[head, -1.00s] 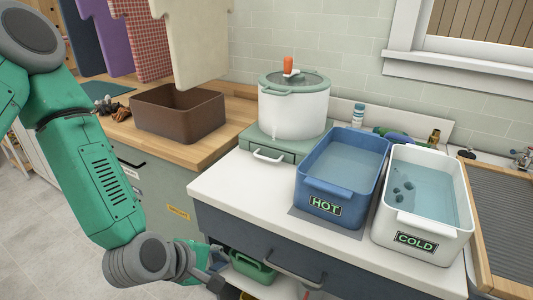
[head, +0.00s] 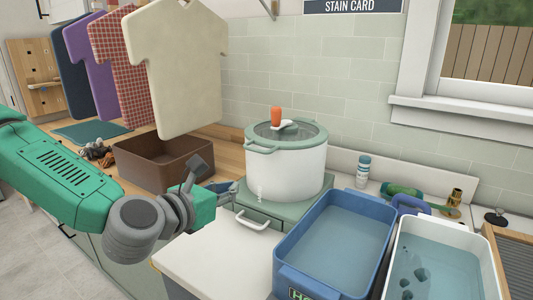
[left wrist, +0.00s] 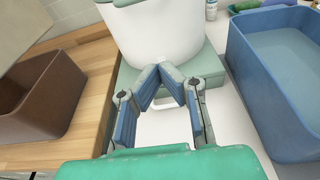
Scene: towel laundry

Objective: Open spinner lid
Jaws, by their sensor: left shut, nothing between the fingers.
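The spinner (head: 290,160) is a white pot with a green rim, standing on a green base (head: 262,208) with a white handle. Its lid (head: 286,131) is on top, with an orange-topped knob or crank (head: 277,118). My left gripper (head: 220,187) is to the left of the spinner, near the base and below lid height, apart from the lid. In the left wrist view the gripper's fingertips (left wrist: 160,68) meet with nothing between them, and the spinner's white body (left wrist: 158,35) is ahead. My right gripper does not show.
A brown bin (head: 165,160) stands left of the spinner, with hanging shirt shapes (head: 175,60) above. A blue tub (head: 340,245) and a white tub (head: 440,265), both with water, stand to the right. White counter (head: 215,260) in front is clear.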

